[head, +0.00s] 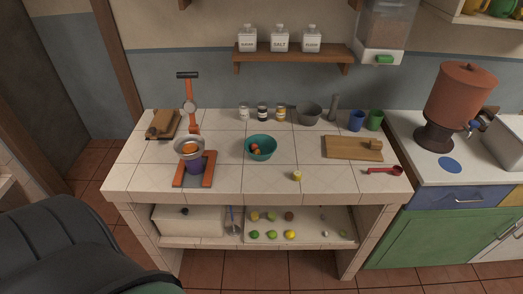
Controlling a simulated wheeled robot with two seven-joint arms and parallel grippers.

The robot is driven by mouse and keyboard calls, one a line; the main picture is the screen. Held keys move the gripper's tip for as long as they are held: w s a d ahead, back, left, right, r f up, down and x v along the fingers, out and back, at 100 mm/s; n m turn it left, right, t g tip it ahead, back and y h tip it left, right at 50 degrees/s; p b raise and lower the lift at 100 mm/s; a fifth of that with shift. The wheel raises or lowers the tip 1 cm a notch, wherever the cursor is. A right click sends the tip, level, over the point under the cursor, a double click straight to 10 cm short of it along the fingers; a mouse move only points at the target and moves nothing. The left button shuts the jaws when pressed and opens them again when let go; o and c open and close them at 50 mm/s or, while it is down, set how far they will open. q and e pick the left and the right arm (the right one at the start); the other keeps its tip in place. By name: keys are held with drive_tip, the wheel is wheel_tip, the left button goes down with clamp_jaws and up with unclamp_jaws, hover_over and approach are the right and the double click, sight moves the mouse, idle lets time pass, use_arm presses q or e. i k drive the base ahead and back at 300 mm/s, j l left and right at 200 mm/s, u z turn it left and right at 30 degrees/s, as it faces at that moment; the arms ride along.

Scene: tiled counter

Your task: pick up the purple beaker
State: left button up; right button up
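The purple beaker (194,167) stands upright on the tiled counter (226,187), on the base of an orange press (208,170). A pale strainer bowl (186,150) with something orange in it sits right above the beaker and hides its top. The press has an upright orange post (194,122) with a dark handle (187,75) behind the beaker. Neither of my grippers shows in the head view.
Right of the press is a teal bowl (261,148) with orange-red items, then a small yellow item (297,176). A cutting board (352,149) and red scoop (383,170) lie farther right. A large dark shape (70,245) fills the lower left.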

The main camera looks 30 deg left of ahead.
sight(194, 168)
drive_tip(key=u, duration=1.55)
drive_tip(key=k+j, duration=0.05)
